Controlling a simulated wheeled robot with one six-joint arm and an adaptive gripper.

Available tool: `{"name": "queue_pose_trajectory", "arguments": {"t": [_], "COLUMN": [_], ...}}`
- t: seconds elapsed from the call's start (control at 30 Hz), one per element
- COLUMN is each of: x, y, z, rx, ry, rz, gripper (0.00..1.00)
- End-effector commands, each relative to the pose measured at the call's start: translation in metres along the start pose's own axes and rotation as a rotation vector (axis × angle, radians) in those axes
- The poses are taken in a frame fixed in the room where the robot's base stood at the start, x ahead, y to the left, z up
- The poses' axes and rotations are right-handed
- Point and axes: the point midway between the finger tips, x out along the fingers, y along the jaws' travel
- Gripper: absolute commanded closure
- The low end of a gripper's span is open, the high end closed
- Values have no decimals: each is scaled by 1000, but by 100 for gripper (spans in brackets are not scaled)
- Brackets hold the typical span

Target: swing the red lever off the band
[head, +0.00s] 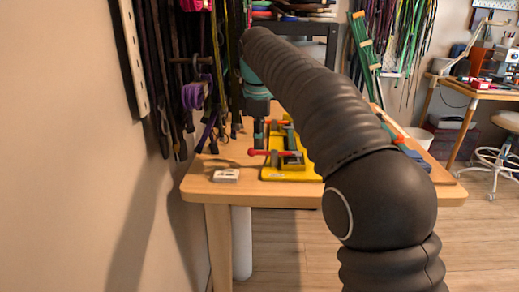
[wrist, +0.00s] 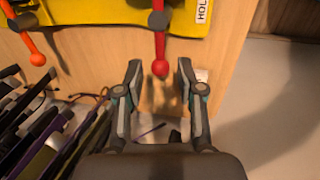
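The red lever (wrist: 160,45) ends in a round red knob and sticks out from the yellow base (wrist: 110,12), across a dark pivot. In the head view the red lever (head: 262,152) lies about level at the front of the yellow base (head: 292,175). My gripper (wrist: 159,64) is open, with one finger on each side of the knob in the wrist view; no contact shows, and I cannot tell the height gap. I cannot make out the band.
An orange lever (wrist: 34,50) sits left of the red one in the wrist view. A small white block (head: 226,175) lies on the table (head: 205,190) near its left edge. Dark and purple cords (head: 195,95) hang at the left wall, close to my gripper.

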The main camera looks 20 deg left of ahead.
Motion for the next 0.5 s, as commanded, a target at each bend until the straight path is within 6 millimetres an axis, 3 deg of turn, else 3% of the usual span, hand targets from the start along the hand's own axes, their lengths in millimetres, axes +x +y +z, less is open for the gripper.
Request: {"name": "queue_pose_trajectory", "arguments": {"t": [0.03, 0.2, 0.5], "x": [11, 30, 40], "y": [-1, 0, 0], "z": [0, 0, 0], "rx": [0, 1, 1], "ry": [-1, 0, 0], "rz": [-2, -1, 0], "gripper": [62, 62, 62]}}
